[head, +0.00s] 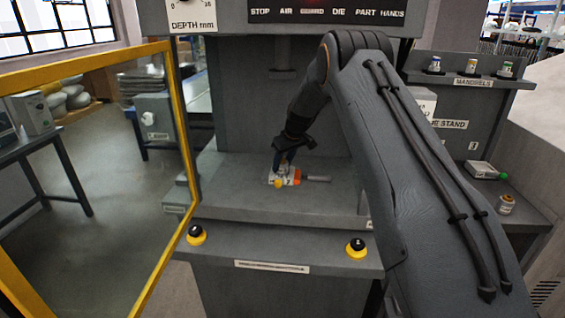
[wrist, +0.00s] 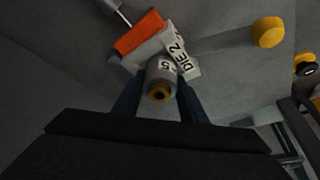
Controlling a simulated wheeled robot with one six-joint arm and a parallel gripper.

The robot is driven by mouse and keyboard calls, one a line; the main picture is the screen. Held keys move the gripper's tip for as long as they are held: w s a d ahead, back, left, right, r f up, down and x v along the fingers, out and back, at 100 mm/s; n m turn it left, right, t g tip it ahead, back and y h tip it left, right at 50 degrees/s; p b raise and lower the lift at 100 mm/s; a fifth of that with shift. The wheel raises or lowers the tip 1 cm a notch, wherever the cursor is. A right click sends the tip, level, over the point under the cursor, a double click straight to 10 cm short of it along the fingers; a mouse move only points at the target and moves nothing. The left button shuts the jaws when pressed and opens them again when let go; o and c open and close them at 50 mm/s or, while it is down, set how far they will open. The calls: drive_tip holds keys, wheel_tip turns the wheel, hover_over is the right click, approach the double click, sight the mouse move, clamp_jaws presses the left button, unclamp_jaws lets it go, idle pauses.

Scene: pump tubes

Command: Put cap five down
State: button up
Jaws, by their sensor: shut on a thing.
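Cap five (wrist: 161,74) is a small grey cylinder marked 5 with a brass-coloured end, in the middle of the wrist view. My gripper (wrist: 157,92) is shut on it, one dark finger on each side. In the head view my gripper (head: 284,163) points down inside the press bay, over a pale die block (head: 284,181). The block, marked DIE 2 in the wrist view (wrist: 185,62), has an orange part beside it. The cap is close to the block, but I cannot tell whether it touches. In the head view the cap is not clear.
A yellow-framed guard door (head: 178,110) stands open at the left. Two yellow-and-black buttons (head: 196,235) sit on the front ledge. Several small parts stand on the mandrels shelf (head: 455,78) at the right.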

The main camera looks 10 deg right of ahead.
drive_tip(key=shift+f+b, duration=0.3)
drive_tip(key=o, duration=1.2)
drive_tip(key=shift+s+f, duration=0.1)
drive_tip(key=shift+r, duration=0.55)
drive_tip(key=b+v, duration=0.4)
drive_tip(key=v, duration=0.8)
drive_tip(key=s+f+m+g, duration=0.1)
drive_tip(key=s+f, duration=0.1)
drive_tip(key=s, duration=1.2)
drive_tip(key=s+a+f+m+g+h, duration=0.1)
drive_tip(key=s+f+m, duration=0.1)
drive_tip(key=s, duration=1.3)
drive_tip(key=s+a+f+m+g+h, duration=0.1)
drive_tip(key=s+f, duration=0.3)
drive_tip(key=s, duration=1.1)
drive_tip(key=shift+s+f+m, duration=0.2)
drive_tip(key=shift+s+m, duration=0.05)
drive_tip(key=shift+m, duration=0.45)
